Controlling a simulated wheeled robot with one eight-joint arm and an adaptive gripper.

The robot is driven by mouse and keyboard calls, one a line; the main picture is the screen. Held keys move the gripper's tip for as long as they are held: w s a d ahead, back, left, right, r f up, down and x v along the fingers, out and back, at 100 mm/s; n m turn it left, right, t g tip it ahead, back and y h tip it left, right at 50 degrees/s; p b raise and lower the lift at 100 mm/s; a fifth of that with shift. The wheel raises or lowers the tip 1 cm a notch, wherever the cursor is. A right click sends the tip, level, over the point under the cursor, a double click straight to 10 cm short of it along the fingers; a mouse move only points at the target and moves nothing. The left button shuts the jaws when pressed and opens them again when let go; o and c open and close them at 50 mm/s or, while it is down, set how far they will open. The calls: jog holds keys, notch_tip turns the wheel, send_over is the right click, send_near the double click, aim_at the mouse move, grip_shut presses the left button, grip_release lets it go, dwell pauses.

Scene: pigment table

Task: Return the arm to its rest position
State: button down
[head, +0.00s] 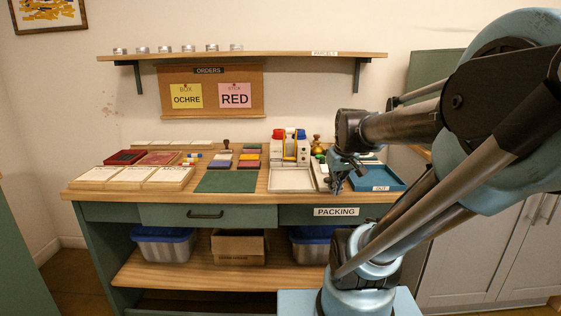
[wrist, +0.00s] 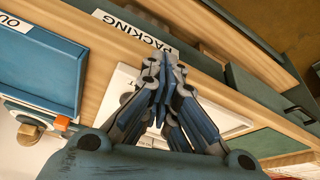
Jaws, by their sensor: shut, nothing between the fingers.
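My arm reaches in from the right in the head view. My gripper (head: 340,180) hangs over the right part of the table, just left of the blue OUT tray (head: 385,183). In the wrist view my gripper (wrist: 163,70) is shut, its fingertips together and empty. It points toward the table's front edge near the PACKING label (wrist: 135,33). The OUT tray (wrist: 75,70) lies to the left in that view, apart from the fingers. A white tray (wrist: 220,120) lies behind the fingers and is partly hidden by them.
A shelf (head: 280,55) runs along the wall above. A green cabinet (head: 435,75) stands at the right. Space above the tabletop's middle is free.

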jog(key=s+d+f+m+g, duration=0.1)
jog(key=s+f+m, duration=0.2)
jog(key=s+f, duration=0.5)
jog(key=s, duration=0.4)
jog(key=shift+s+f+g+h, duration=0.3)
jog(key=shift+f+g, duration=0.1)
